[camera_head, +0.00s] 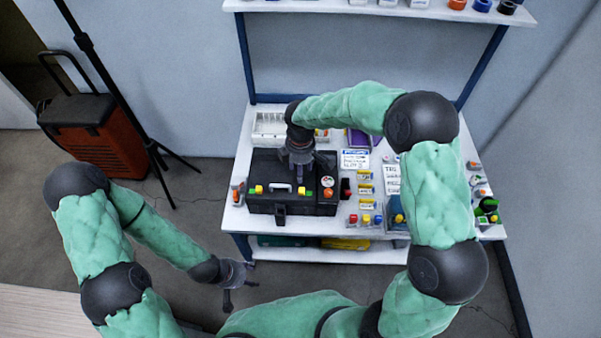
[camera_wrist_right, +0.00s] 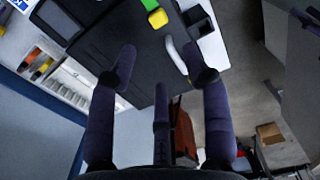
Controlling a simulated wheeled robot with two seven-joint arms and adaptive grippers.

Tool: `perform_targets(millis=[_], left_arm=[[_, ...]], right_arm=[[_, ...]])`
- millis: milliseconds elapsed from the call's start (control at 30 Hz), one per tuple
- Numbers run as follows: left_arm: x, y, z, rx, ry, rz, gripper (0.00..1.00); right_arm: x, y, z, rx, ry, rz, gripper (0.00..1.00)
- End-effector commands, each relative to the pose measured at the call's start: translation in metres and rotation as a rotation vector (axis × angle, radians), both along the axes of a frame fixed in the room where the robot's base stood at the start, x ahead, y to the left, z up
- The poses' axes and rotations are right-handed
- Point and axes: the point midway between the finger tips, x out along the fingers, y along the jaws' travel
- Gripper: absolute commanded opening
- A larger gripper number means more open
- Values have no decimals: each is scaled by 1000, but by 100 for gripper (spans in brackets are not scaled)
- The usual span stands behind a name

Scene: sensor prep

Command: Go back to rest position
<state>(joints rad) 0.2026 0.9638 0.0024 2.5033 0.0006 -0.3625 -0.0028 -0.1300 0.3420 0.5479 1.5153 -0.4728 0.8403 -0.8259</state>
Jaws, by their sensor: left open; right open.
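My left gripper (camera_head: 238,282) hangs low in the head view, in front of the workbench (camera_head: 240,222) and apart from it. It is open and empty. My right gripper (camera_head: 299,160) is over the back part of a black case (camera_head: 262,206) on the bench and points down. In the right wrist view its fingers (camera_wrist_right: 163,85) are spread with nothing between them, above the dark case lid (camera_wrist_right: 125,45). Whether a fingertip touches the lid I cannot tell. The case has a pale handle (camera_head: 280,187) and yellow, green and red parts on top.
A white rack (camera_head: 268,127) stands behind the case. Small labelled boxes (camera_head: 365,189), signs and coloured parts fill the bench's right side. A shelf (camera_head: 330,7) runs above. An orange-black wheeled box (camera_head: 95,135) and a black stand (camera_head: 120,95) are at left.

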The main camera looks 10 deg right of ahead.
Motion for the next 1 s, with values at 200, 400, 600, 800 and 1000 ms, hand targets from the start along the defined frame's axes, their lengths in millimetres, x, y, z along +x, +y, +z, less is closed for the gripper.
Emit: perform_targets(millis=[200,400,600,800,1000], left_arm=[[0,0,0,0,0,0,49],[0,0,0,0,0,0,49],[0,0,0,0,0,0,49],[0,0,0,0,0,0,49],[0,0,0,0,0,0,49]], right_arm=[[0,0,1,0,1,0,49],[0,0,1,0,1,0,49],[-5,2,-8,12,9,-20,49],[-41,19,-72,130,63,-242,49],[-108,38,-146,267,146,-670,49]])
